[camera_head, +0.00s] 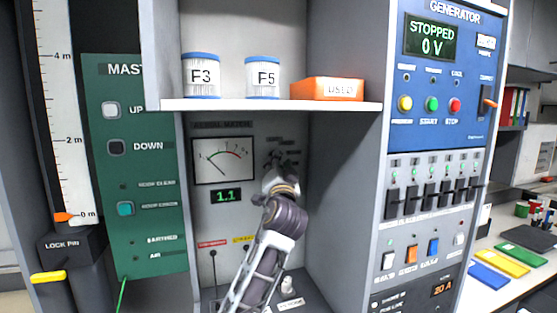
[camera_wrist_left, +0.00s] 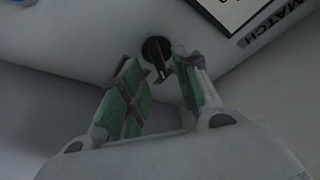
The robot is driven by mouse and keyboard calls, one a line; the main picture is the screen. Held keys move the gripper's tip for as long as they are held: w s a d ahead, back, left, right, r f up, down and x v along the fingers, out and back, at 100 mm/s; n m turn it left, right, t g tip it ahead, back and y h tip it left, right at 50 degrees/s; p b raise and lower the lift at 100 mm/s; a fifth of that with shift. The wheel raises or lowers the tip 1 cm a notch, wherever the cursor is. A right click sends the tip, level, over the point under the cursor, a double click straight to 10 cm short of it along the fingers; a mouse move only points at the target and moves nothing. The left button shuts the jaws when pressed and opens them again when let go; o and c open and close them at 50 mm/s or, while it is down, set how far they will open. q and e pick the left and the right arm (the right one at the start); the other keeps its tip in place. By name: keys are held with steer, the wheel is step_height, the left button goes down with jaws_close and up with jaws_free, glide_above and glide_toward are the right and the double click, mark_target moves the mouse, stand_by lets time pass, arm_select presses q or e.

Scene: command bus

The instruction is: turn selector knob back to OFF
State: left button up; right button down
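The selector knob (camera_wrist_left: 157,50) is a small round black knob with a pointer bar on a pale panel, at the top centre of the left wrist view. My left gripper (camera_wrist_left: 157,66) has its two green-padded fingers apart, one on each side of the knob's lower part. I cannot tell whether either finger touches it. In the head view my left gripper (camera_head: 281,164) is at the panel, right of the analog meter (camera_head: 223,160). There it mostly hides the knob, and the small labels around it are too small to read. My right gripper is not in view.
A shelf (camera_head: 270,105) above holds canisters F3 (camera_head: 201,76) and F5 (camera_head: 262,77) and an orange USED bin (camera_head: 327,89). The green mast panel (camera_head: 135,175) is left, the blue generator panel (camera_head: 440,75) right. The cabinet's side wall (camera_head: 345,170) stands right of my arm.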

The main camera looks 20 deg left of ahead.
arm_select(q)
steer(key=x, duration=0.2)
steer(key=shift+w+a+r, duration=0.1)
steer(key=shift+w, duration=0.25)
steer(key=shift+c, duration=0.5)
steer(key=c, duration=0.4)
jaws_close()
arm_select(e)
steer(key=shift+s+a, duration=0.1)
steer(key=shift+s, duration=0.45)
